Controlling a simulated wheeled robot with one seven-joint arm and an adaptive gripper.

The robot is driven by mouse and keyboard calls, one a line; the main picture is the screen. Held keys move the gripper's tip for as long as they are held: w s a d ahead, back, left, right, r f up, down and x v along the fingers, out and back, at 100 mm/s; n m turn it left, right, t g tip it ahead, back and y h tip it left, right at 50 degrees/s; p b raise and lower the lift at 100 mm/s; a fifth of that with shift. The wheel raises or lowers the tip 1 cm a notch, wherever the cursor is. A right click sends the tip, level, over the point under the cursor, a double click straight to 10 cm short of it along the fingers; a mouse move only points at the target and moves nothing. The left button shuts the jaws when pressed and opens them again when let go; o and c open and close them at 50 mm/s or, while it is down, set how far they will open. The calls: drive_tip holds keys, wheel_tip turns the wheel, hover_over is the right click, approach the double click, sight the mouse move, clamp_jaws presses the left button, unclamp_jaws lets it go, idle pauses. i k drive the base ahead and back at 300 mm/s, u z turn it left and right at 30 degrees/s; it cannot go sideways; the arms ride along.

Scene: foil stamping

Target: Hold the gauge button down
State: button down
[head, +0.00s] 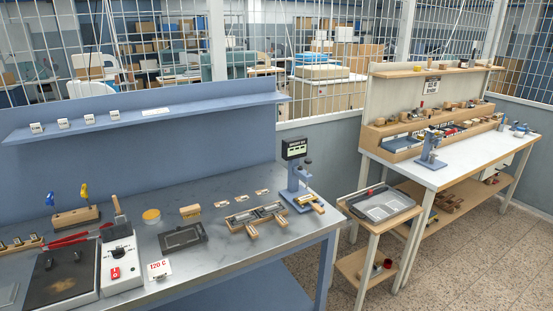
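A blue upright stand (294,179) with a dark display box (296,148) on top stands at the right end of the grey metal bench; it looks like the gauge. The display carries small pale lettering that I cannot read for sure. A small dark knob (308,161) sticks out at the right of the stand; I cannot tell whether it is the button. A small wooden-handled piece lies at the stand's base. My gripper is not in view, and nothing is seen touching the stand.
On the metal bench (215,243) are a hot plate (62,284), a white control box (122,262) with a red switch, a "120 C" card (158,268), a dark tray (182,237) and a wooden-handled frame (256,217). A trolley (368,222) and white-topped table (462,155) stand right.

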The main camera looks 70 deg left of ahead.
sight(308, 161)
drive_tip(key=k, duration=1.45)
drive_tip(key=u, duration=1.4)
drive_tip(key=i, duration=1.65)
drive_tip(key=u, duration=0.05)
